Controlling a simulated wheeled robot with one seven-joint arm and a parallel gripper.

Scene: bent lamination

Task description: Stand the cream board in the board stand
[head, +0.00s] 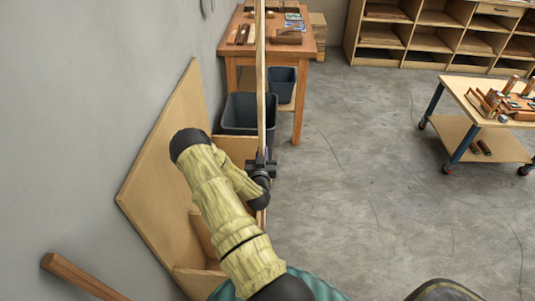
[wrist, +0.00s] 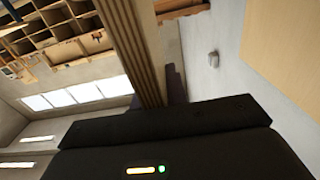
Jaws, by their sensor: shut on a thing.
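The cream board (head: 261,75) is upright and seen almost edge-on in the head view, as a thin pale strip running past the top of the picture. In the wrist view its layered edge (wrist: 137,45) rises from the jaws. My gripper (head: 262,166) is shut on it. Beside it on the left, against the wall, is a plywood structure that looks like the board stand (head: 201,238). A large tan panel (head: 160,165) leans in it. My arm hides part of the stand and the board's lower end, so I cannot tell whether they touch.
A dark bin (head: 240,112) stands just behind the board, beside a wooden workbench (head: 246,58). A wooden handle (head: 85,276) shows at lower left. A wheeled cart (head: 465,95) is at right, shelving (head: 425,42) at the back. The middle floor is clear.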

